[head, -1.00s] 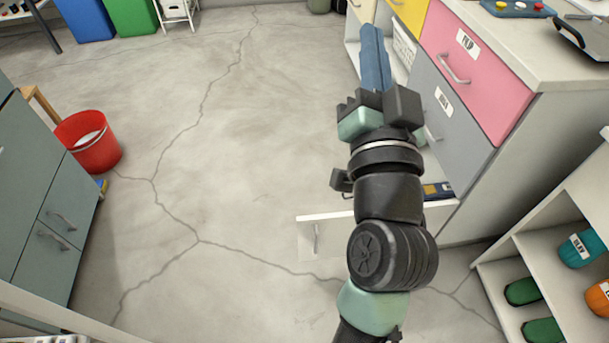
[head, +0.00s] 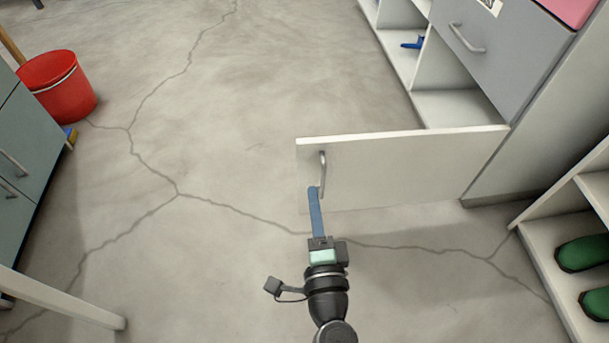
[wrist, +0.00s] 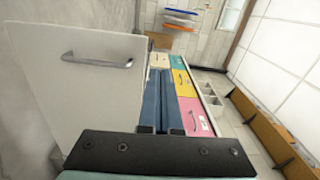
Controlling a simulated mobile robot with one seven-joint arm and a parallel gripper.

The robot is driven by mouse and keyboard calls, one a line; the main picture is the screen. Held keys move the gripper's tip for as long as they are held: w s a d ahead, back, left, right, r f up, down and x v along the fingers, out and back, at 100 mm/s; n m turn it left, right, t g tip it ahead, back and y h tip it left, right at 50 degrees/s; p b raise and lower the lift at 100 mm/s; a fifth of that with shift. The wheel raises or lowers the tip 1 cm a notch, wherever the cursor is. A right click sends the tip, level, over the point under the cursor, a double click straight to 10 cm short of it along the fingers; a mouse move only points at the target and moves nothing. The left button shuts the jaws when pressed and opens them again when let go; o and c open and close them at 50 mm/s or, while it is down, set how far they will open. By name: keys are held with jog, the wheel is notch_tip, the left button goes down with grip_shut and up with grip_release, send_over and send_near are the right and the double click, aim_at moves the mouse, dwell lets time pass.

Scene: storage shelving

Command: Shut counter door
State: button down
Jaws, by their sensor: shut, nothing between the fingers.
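The white counter door (head: 410,172) stands wide open, sticking out to the left from the counter's lower right side. Its outer face, with a metal bar handle (head: 322,172) near the free edge, is turned toward me. My gripper (head: 314,190) has its blue fingers closed together and empty, on the outer-face side, with the tips just below and left of the handle. I cannot tell whether they touch the door. In the wrist view the door (wrist: 85,95) fills the left side, beside the blue fingers (wrist: 158,100).
The open compartment (head: 460,106) lies behind the door, under a grey drawer (head: 500,50). A white shelf (head: 560,240) with green items stands at right. A red bucket (head: 60,88) and grey cabinet (head: 30,150) are at left. Floor left of the door is clear.

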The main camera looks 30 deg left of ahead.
aim_at(303, 146)
jog(key=shift+m, duration=0.4)
jog(key=w+a+f+b, duration=0.1)
jog(key=w+a, duration=0.1)
jog(key=w, duration=0.1)
jog(key=w+a+f, duration=0.1)
jog(key=w+a, duration=0.2)
jog(key=w, duration=0.1)
jog(key=w+a+f+b, duration=0.1)
jog(key=w+a, duration=0.1)
jog(key=w, duration=0.1)
jog(key=shift+w+a+f+b, duration=0.15)
jog(key=shift+w+a+b, duration=0.15)
jog(key=shift+w+a, duration=0.1)
